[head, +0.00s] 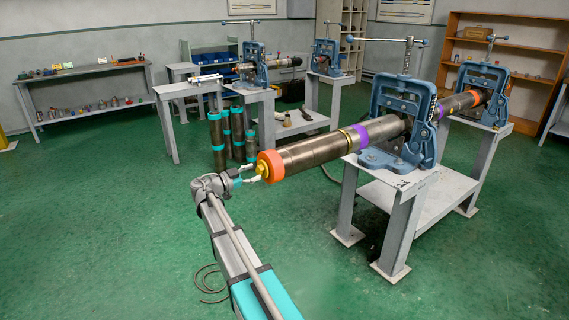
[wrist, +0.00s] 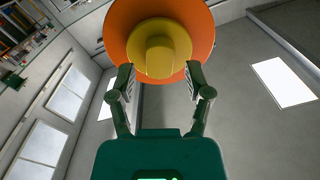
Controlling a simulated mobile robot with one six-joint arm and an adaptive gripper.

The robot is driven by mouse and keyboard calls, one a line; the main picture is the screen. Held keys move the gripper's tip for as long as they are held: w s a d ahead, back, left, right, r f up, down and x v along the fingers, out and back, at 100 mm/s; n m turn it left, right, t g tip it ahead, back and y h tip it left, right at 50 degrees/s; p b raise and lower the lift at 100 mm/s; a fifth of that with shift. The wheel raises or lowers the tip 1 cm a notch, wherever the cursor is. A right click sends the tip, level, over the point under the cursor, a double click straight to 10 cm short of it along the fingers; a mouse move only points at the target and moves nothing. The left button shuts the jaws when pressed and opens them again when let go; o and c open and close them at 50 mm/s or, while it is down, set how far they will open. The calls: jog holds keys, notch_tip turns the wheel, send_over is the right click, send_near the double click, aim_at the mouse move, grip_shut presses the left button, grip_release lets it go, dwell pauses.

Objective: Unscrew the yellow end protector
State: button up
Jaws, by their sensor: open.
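The yellow end protector (head: 263,170) sits in the orange-ringed near end of a long grey pipe (head: 315,152). In the wrist view the yellow protector (wrist: 160,48) shows a round face with a raised middle knob, inside an orange ring (wrist: 118,25). My gripper (head: 255,174) is at the pipe end, its fingers pointing at the protector. In the wrist view my gripper (wrist: 160,80) is open, with one finger on each side below the knob. I cannot tell whether the fingers touch the protector.
Blue vises (head: 400,105) hold the pipe on grey stands (head: 410,195). Several dark pipes with teal bands (head: 218,140) stand upright behind the pipe end. A bench (head: 90,70) with small parts is at the back left. The green floor (head: 100,220) at the left is clear.

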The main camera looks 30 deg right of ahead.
jog(key=shift+d, duration=0.9)
grip_shut()
jog(key=shift+n, duration=0.3)
jog(key=n, duration=0.5)
jog(key=shift+n, duration=0.3)
jog(key=n, duration=0.5)
jog(key=shift+n, duration=1.5)
jog(key=shift+n, duration=0.3)
